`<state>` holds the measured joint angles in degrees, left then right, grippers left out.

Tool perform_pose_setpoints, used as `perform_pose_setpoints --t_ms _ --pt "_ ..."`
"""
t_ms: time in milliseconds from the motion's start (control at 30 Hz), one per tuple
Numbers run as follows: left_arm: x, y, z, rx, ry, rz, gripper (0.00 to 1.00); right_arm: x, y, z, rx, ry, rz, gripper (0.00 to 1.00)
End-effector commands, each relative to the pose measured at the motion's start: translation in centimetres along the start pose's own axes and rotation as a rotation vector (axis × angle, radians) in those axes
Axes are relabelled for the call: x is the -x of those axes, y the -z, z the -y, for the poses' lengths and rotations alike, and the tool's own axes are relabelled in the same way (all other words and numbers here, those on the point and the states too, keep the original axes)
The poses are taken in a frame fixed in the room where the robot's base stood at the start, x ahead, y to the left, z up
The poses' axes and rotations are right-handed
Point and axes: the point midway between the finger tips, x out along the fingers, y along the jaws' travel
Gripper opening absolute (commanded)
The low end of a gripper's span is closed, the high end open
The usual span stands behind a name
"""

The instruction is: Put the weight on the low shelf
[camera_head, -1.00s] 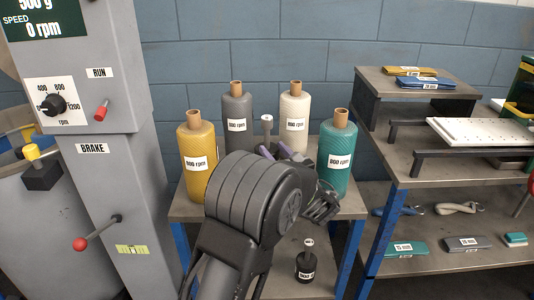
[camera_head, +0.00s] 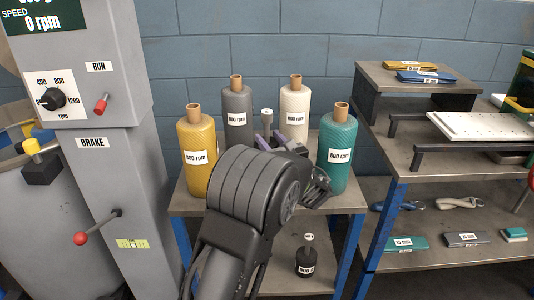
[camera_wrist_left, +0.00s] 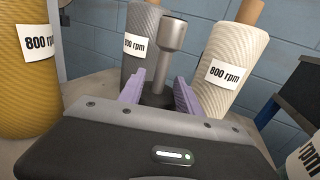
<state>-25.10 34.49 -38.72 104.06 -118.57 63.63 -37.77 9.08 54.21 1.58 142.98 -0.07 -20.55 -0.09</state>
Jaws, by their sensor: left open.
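A weight with a grey metal knob (camera_head: 267,116) stands on the small table among the yarn cones. The wrist view shows its knob (camera_wrist_left: 173,33), stem and dark base. My left gripper (camera_wrist_left: 159,92) is open, with its purple fingers on either side of the weight's lower part; I cannot tell whether they touch it. In the head view my left arm hides most of the weight. A second, black weight (camera_head: 306,262) with a white label stands on the low shelf (camera_head: 278,277) under the table. My right gripper is not in view.
Yellow (camera_head: 197,165), grey (camera_head: 238,115), white (camera_head: 293,110) and teal (camera_head: 337,160) cones stand around the gripper. A grey machine column (camera_head: 125,190) with a red-knobbed brake lever is at left. A shelf unit (camera_head: 455,175) with tools is at right.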

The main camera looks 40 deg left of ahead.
Motion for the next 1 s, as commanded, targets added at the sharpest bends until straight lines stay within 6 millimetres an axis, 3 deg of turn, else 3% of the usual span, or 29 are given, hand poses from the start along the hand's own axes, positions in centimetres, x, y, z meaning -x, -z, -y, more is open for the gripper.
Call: perform_pose_setpoints --t_ms 333,1000 --pt "-4.5 -0.2 -0.1 0.000 -0.002 0.000 0.41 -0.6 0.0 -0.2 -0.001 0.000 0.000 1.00" --pt "-4.7 -0.3 -0.1 0.001 0.000 0.000 0.38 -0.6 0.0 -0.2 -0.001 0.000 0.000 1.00"
